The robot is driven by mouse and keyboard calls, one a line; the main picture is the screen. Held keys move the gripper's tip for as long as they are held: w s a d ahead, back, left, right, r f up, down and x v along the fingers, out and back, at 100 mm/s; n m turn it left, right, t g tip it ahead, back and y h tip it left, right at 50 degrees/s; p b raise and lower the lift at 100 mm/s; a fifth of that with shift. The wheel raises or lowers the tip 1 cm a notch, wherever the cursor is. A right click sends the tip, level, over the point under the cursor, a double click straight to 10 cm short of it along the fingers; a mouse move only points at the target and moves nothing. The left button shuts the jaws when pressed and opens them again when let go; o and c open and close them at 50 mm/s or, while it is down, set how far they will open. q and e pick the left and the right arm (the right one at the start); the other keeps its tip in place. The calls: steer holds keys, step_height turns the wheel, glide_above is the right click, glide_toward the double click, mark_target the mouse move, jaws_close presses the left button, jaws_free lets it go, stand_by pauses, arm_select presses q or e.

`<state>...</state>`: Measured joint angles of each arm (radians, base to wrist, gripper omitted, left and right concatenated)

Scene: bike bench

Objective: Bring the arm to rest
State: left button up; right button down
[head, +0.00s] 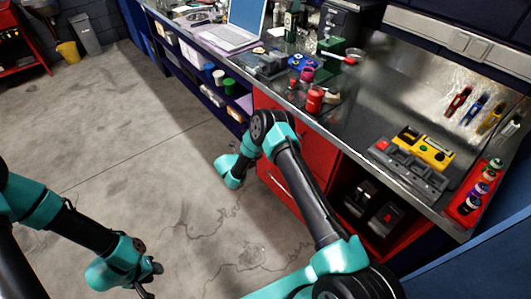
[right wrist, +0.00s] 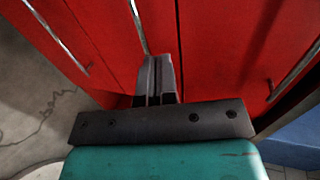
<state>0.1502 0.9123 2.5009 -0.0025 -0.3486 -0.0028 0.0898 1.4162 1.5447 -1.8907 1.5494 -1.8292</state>
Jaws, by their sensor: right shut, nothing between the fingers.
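My right arm (head: 305,190) reaches up from the bottom right of the head view, in front of the red drawers, and bends down at its far end. In the right wrist view my right gripper (right wrist: 156,80) is shut, its two dark fingers together with nothing between them. It points at the red drawer fronts (right wrist: 115,40); I cannot tell the exact gap. Its fingers do not show clearly in the head view. My left gripper (head: 150,281) hangs low over the concrete floor at the lower left, apart from the bench. I cannot tell its finger opening.
The workbench (head: 375,110) carries a laptop (head: 240,28), a red pot (head: 314,99), a grey tray with yellow parts (head: 410,165) and a red bottle rack (head: 468,205). An open red compartment (head: 378,238) is below.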

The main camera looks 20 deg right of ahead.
steer(key=shift+s+a+r, duration=0.2)
steer(key=shift+a, duration=0.4)
steer(key=s+f+m+g+y, duration=0.3)
steer(key=s+m+g+y, duration=0.15)
steer(key=s, duration=0.35)
steer(key=s+f+m+g+y, duration=0.35)
steer(key=s+m, duration=0.25)
steer(key=s, duration=0.2)
steer(key=s+a+r+m+y, duration=0.3)
steer(key=s+a+m+y, duration=0.35)
steer(key=s+m, duration=0.45)
steer(key=s+r+m+t+y, duration=0.3)
steer(key=s+r+m+t, duration=0.2)
steer(key=m, duration=1.4)
step_height(320, 180, up, 3)
steer(key=shift+s+d+f, duration=0.15)
steer(key=shift+s+f, duration=0.05)
steer(key=shift+s, duration=0.95)
